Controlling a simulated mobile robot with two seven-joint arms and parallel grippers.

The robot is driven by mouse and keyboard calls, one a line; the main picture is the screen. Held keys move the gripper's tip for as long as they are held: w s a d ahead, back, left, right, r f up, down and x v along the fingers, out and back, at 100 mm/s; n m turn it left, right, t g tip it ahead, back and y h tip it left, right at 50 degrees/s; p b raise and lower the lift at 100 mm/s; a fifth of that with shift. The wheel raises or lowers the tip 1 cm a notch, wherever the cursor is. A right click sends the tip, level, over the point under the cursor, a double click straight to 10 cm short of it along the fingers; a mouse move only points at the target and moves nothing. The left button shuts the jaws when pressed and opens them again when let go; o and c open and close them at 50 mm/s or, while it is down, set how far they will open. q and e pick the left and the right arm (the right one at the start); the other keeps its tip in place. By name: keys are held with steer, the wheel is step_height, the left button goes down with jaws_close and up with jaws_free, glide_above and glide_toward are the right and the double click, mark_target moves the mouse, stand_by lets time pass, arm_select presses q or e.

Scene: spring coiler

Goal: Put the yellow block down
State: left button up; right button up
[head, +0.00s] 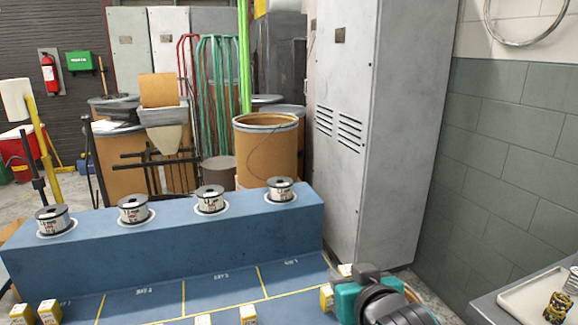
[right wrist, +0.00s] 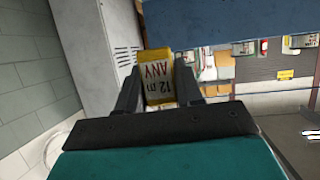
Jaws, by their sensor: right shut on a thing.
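The yellow block (right wrist: 159,82) with a white label reading "12 m ANY" sits between the two dark fingers of my right gripper (right wrist: 158,72), which is shut on it. In the head view my right gripper (head: 348,278) is at the lower right, by the right end of the blue bench. A small yellow and white piece (head: 345,269) shows just beyond it, probably the held block; its fingers are mostly hidden there. Whether the block touches a surface cannot be told. My left gripper is not in view.
The blue bench (head: 165,260) has marked bays and a raised ledge with several wire spools (head: 280,189). More yellow blocks (head: 248,315) stand along its front. A grey cabinet (head: 345,130) stands behind right; a tray (head: 535,298) is at far right.

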steer(key=s+d+f+m+h, duration=0.2)
steer(key=s+d, duration=0.6)
steer(key=d, duration=0.1)
steer(key=shift+s, duration=0.3)
